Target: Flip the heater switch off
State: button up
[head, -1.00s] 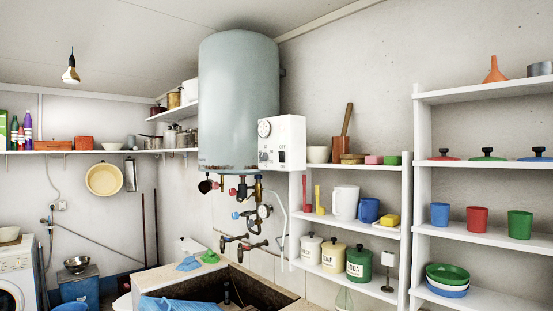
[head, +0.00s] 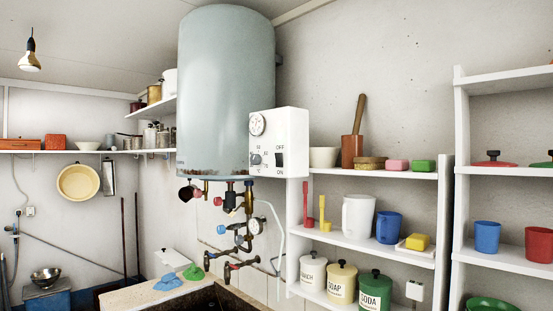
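The heater is a tall grey-blue cylinder (head: 226,90) on the wall, left of centre in the head view. A white control box (head: 290,125) is fixed at its lower right. The box has a round dial (head: 257,124), a smaller knob (head: 255,159) and a dark rocker switch (head: 279,160) between the printed words OFF above and ON below. Which way the switch is tipped is too small to tell. My gripper is not in view, and nothing covers the box's front.
Pipes and valves (head: 240,230) hang under the heater above the stone trough (head: 135,291). White shelves (head: 370,172) with a mortar, jugs and canisters stand close to the right of the box. A bulb (head: 30,58) hangs at the upper left. The space before the box looks clear.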

aim_at(279, 157)
jog(key=i+j, duration=0.15)
jog(key=i, duration=0.4)
jog(key=i+j, duration=0.2)
jog(key=i, duration=0.4)
jog(key=i+j, duration=0.15)
jog(key=i, duration=0.4)
jog(key=i+j, duration=0.2)
jog(key=i, duration=0.4)
